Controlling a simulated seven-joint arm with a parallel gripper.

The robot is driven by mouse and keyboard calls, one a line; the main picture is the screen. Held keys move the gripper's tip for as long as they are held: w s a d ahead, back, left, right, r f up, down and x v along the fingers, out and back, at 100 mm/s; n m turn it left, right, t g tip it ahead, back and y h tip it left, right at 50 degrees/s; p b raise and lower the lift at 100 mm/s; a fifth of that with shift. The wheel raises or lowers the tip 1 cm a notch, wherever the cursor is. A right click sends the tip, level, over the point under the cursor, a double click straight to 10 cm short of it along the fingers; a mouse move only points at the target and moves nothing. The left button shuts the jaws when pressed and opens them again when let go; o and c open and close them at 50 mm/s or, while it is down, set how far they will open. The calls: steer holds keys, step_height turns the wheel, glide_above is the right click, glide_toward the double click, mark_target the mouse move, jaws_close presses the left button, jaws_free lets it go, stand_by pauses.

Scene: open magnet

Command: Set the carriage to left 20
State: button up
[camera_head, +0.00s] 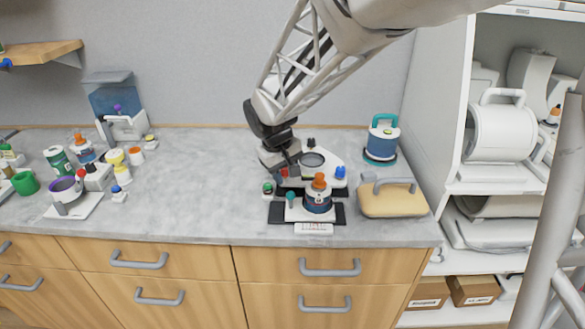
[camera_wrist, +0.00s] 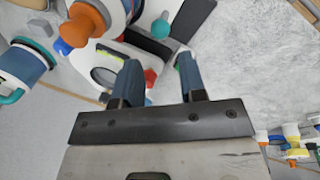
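The magnet device (camera_head: 312,160) stands on the grey counter, with a white body, a round dark opening and a black base strip. A blue part with an orange knob (camera_head: 319,182) is at its front, above a white printed scale strip (camera_head: 313,228). Which part is the carriage, and its reading, I cannot tell. My gripper (camera_head: 284,172) is at the device's left side, pointing down. In the wrist view the two blue fingers of my gripper (camera_wrist: 158,66) are spread apart. A red knob (camera_wrist: 151,78) shows between them, beside the left finger; contact is unclear. A teal knob (camera_wrist: 161,28) lies beyond the fingertips.
A tan block with a grey handle (camera_head: 391,196) stands close on the right, and a teal-handled blue canister (camera_head: 382,139) behind it. Bottles and cups, including a green cup (camera_head: 25,183), crowd the left.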

mark_target(290, 192)
steer(key=shift+w+d+f, duration=0.15)
steer(key=shift+d+f, duration=0.05)
steer(key=shift+f, duration=1.1)
steer(key=shift+w+d+f, duration=0.1)
steer(key=shift+d+f, duration=0.15)
steer(key=shift+f, duration=1)
steer(key=shift+w+d+f, duration=0.15)
steer(key=shift+d+f, duration=0.05)
steer(key=shift+f, duration=1.1)
steer(key=shift+c, duration=0.3)
jaws_close()
